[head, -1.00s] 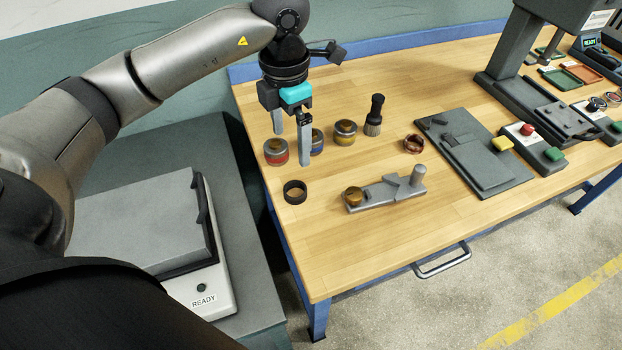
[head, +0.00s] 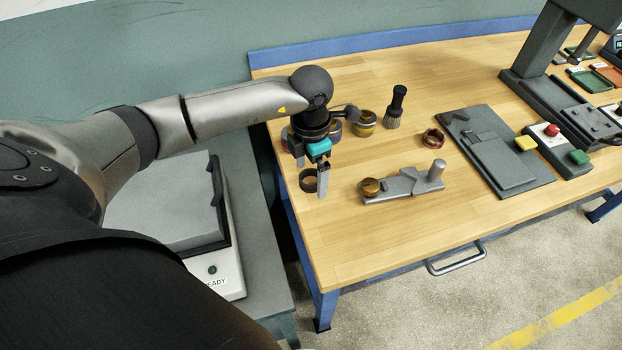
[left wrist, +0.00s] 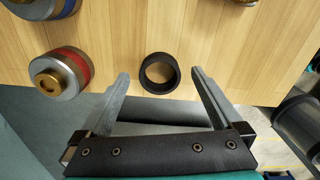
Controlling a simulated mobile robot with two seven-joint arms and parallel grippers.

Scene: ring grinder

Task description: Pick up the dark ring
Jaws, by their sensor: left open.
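The dark ring (head: 308,181) lies flat on the wooden bench near its left edge, partly behind a finger of my left gripper (head: 311,178) in the head view. In the left wrist view the ring (left wrist: 160,73) shows whole, between and just beyond the two open fingertips of my left gripper (left wrist: 160,75). The gripper is open, empty and points down at the ring. Whether the fingertips are level with the ring I cannot tell. My right gripper is not in view.
A grey metal fixture (head: 403,184), a reddish-brown ring (head: 433,137) and a brush (head: 396,108) stand to the right. The bench front (head: 370,250) is clear.

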